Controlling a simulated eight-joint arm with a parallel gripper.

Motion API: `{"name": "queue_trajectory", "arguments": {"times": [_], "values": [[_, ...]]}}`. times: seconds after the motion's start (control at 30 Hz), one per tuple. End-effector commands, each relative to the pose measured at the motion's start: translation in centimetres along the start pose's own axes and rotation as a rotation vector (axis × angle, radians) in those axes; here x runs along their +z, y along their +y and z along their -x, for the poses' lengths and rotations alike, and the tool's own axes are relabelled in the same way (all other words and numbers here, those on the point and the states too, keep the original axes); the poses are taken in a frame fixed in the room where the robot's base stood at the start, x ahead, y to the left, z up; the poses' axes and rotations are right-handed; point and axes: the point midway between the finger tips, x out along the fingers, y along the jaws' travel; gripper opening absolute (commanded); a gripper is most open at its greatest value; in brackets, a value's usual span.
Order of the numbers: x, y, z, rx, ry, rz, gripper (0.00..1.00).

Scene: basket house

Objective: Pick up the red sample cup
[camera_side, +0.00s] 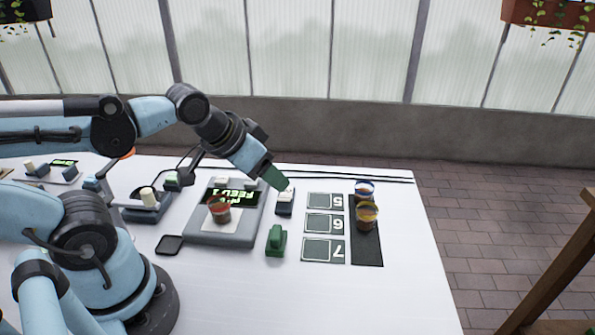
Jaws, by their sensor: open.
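The red sample cup (220,213), small with a red rim, stands upright on the pan of a grey scale (245,228) with a green-lit display. My gripper (277,180) is above the table, up and to the right of the cup, with its green fingertip pointing down and right. It is open and holds nothing that I can see. The gap between its fingers is not clear from this side. The gripper and the cup are apart.
A green block-shaped object (276,241) stands right of the scale. A white-topped switch (285,201) is below my gripper.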

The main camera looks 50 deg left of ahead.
Motion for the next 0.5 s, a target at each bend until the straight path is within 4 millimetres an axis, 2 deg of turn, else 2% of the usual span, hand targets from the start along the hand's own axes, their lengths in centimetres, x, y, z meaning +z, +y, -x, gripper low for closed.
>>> {"name": "queue_trajectory", "arguments": {"times": [0.03,0.13,0.4,0.5], "values": [[0.0,0.0,0.0,0.0,0.0,0.0,0.63],[0.0,0.0,0.0,0.0,0.0,0.0,0.77],[0.02,-0.08,0.02,-0.002,-0.004,-0.003,0.77],[0.23,-0.9,0.22,-0.016,-0.049,-0.041,0.77]]}}
